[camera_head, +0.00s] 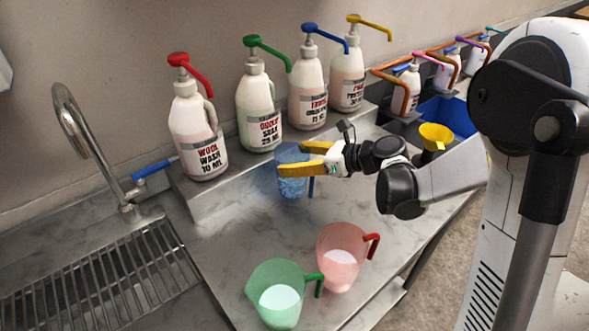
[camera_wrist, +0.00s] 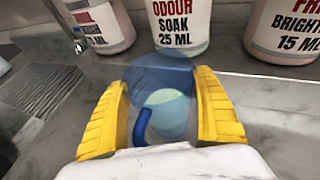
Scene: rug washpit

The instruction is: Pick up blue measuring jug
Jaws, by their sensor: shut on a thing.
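The blue measuring jug (camera_head: 291,184) is see-through, with a blue handle, and stands near the middle of the steel counter in the head view. My gripper (camera_head: 299,160) reaches it from the right, with its yellow fingers at the upper part of the jug. In the wrist view the jug (camera_wrist: 165,100) sits between the two yellow fingers of my gripper (camera_wrist: 162,105), which are shut on it. Its handle points toward the palm. Whether its base touches the counter is hard to tell.
A red jug (camera_head: 340,260) and a green jug (camera_head: 277,292) stand in front on the counter (camera_head: 235,235). Several pump bottles (camera_head: 260,110) line the raised ledge behind. A tap (camera_head: 85,140) and drain grid (camera_head: 100,280) are at left. A yellow funnel (camera_head: 436,133) is at right.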

